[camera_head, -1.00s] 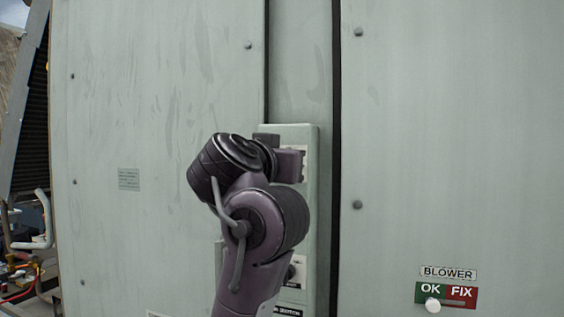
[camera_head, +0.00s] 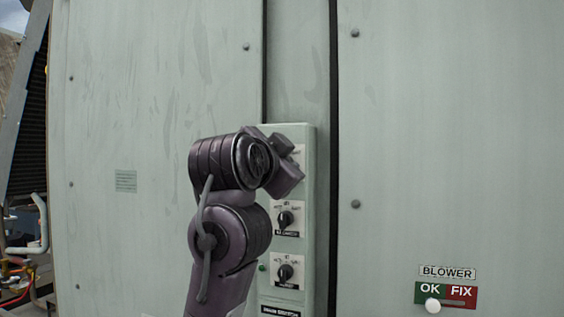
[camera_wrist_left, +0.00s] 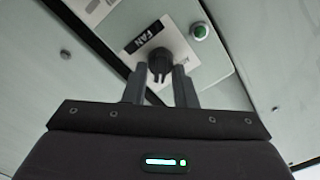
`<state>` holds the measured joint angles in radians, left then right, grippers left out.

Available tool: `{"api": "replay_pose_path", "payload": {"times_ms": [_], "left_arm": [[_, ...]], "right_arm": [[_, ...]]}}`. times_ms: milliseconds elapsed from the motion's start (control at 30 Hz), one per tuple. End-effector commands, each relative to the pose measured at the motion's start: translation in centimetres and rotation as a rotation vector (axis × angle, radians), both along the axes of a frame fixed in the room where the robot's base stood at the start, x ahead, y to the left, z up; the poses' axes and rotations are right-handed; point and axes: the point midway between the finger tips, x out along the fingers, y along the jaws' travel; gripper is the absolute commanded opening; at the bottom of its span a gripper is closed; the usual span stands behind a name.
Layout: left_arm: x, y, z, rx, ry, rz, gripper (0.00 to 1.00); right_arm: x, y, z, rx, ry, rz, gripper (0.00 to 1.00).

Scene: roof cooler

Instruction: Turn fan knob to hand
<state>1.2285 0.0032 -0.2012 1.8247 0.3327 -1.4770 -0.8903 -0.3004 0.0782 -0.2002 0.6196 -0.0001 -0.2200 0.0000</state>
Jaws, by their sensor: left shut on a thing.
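The black fan knob (camera_wrist_left: 159,60) sits on a plate lettered FAN (camera_wrist_left: 146,36) in the left wrist view, with part of the lettering covered. My left gripper (camera_wrist_left: 159,78) is shut on the knob, with one finger on each side of it. In the head view my left arm (camera_head: 222,230) reaches up to the top of the narrow control panel (camera_head: 306,218). There my gripper (camera_head: 286,166) is tilted and hides the fan knob. My right gripper is in neither view.
Two black knobs, an upper one (camera_head: 285,219) and a lower one (camera_head: 285,271), are on the panel below my gripper. A green button (camera_wrist_left: 200,31) is beside the FAN plate. A BLOWER slider with OK and FIX (camera_head: 446,295) is at lower right.

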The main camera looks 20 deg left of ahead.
Motion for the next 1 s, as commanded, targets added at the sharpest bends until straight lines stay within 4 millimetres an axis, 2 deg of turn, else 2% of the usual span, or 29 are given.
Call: {"api": "replay_pose_path", "payload": {"times_ms": [600, 633, 767, 800, 1000], "left_arm": [[0.05, 0.02, -0.05, 0.045, -0.001, 0.001, 0.02], [0.05, 0.02, -0.05, 0.045, -0.001, 0.001, 0.27], [0.04, 0.01, -0.04, 0.045, -0.001, 0.001, 0.44], [0.03, 0.01, -0.04, 0.044, -0.001, 0.001, 0.47], [0.01, 0.00, -0.03, 0.044, -0.002, 0.000, 0.47]], "right_arm": [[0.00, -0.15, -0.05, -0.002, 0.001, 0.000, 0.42], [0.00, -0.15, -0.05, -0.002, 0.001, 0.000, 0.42], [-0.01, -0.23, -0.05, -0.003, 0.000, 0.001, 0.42], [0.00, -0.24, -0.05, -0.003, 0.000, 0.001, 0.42], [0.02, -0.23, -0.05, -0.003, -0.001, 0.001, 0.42]]}}
